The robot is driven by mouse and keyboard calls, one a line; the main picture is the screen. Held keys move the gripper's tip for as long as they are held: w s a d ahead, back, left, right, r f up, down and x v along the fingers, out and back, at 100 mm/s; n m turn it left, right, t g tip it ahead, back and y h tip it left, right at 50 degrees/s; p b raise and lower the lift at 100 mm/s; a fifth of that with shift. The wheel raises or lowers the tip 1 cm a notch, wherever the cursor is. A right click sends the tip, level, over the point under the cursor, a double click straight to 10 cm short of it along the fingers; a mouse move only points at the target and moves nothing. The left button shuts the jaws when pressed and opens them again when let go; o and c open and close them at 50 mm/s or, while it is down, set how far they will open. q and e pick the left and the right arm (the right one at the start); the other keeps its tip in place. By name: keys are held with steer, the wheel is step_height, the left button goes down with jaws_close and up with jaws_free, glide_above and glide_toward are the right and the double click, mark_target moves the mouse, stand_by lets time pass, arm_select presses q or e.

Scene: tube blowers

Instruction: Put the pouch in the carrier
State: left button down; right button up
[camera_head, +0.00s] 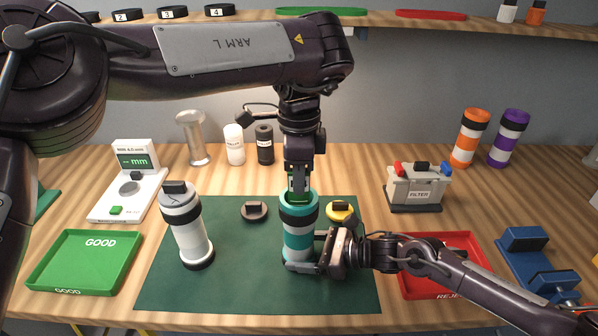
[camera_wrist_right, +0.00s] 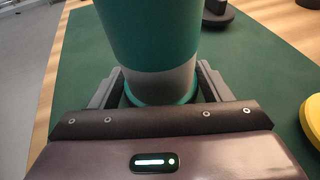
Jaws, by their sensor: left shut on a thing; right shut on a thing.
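A teal and grey carrier (camera_head: 298,244) with a dark band stands upright on the green mat (camera_head: 235,285). Its top looks open. My right gripper (camera_head: 318,258) is shut on the carrier's lower part from the right. In the right wrist view the carrier (camera_wrist_right: 158,50) stands between the two fingers (camera_wrist_right: 160,88). My left gripper (camera_head: 298,190) points straight down at the carrier's mouth and is shut on a small green thing, probably the pouch (camera_head: 299,197). The pouch is mostly hidden by the fingers and the carrier's rim, so its depth inside cannot be told.
A white-grey carrier (camera_head: 187,228) stands left on the mat. A dark cap (camera_head: 254,210) and a yellow cap (camera_head: 341,210) lie behind. A green GOOD tray (camera_head: 85,262) is left, a red REJECT tray (camera_head: 440,285) right.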

arm_select(q)
steer(key=shift+f, duration=0.4)
arm_select(e)
steer(key=shift+f, duration=0.1)
arm_select(q)
jaws_free()
stand_by(0.5)
stand_by(0.9)
step_height(320, 180, up, 8)
steer(key=shift+f, duration=0.25)
stand_by(0.3)
arm_select(e)
steer(key=o, duration=1.2)
